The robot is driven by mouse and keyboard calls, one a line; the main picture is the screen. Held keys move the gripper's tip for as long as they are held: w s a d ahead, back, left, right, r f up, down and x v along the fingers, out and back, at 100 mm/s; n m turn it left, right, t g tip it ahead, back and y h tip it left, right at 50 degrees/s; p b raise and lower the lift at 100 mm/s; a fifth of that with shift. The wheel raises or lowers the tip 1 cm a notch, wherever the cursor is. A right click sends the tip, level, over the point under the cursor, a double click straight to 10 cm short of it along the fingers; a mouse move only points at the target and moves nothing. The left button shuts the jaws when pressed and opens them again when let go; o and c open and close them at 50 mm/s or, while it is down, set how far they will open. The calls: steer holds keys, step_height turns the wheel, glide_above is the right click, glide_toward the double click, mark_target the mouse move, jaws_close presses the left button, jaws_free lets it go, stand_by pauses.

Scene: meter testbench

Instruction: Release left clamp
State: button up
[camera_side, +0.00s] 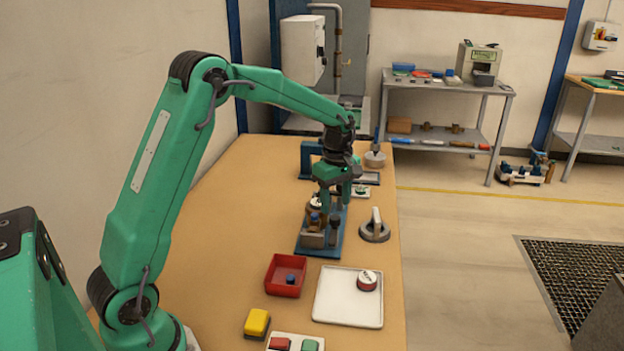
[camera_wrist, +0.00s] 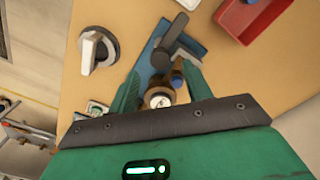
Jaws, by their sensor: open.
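A blue fixture plate (camera_side: 307,245) lies on the bench under my gripper (camera_side: 335,196). On it stand a brass meter body (camera_side: 315,214) with a pale round face and a grey clamp block (camera_side: 312,240) at the near end. A dark upright clamp part (camera_side: 335,226) stands beside it. In the wrist view, my gripper (camera_wrist: 160,84) is open, with its green fingers either side of the brass body (camera_wrist: 159,97). A dark clamp arm (camera_wrist: 173,38) and a small blue knob (camera_wrist: 177,78) show beyond it. I cannot tell whether the fingers touch anything, nor which clamp is the left one.
A grey disc with a pale handle (camera_side: 375,228) stands right of the fixture. A red tray (camera_side: 270,276) and a white tray (camera_side: 330,308) with a red-and-white round part lie nearer. A blue frame (camera_side: 306,158) stands behind. Bare bench lies to the left.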

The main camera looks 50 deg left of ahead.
mark_target(335, 217)
steer(key=shift+r, duration=1.7)
steer(key=shift+s+d+r+m, duration=0.2)
steer(key=shift+s+r+m, duration=0.15)
steer(key=shift+r, duration=0.1)
steer(key=s+d+r+m+t, duration=0.3)
steer(key=s+d+r+m, duration=0.2)
steer(key=s+r+m, duration=0.45)
steer(key=s+d+f+m+t, duration=0.1)
steer(key=s+m, duration=0.3)
steer(key=s, duration=0.4)
steer(key=s+d+f+m+t, duration=0.1)
steer(key=s+d+m, duration=0.2)
steer(key=s, duration=0.5)
steer(key=shift+s+m+t, duration=0.3)
steer(key=shift+m, duration=0.2)
steer(key=shift+r, duration=0.1)
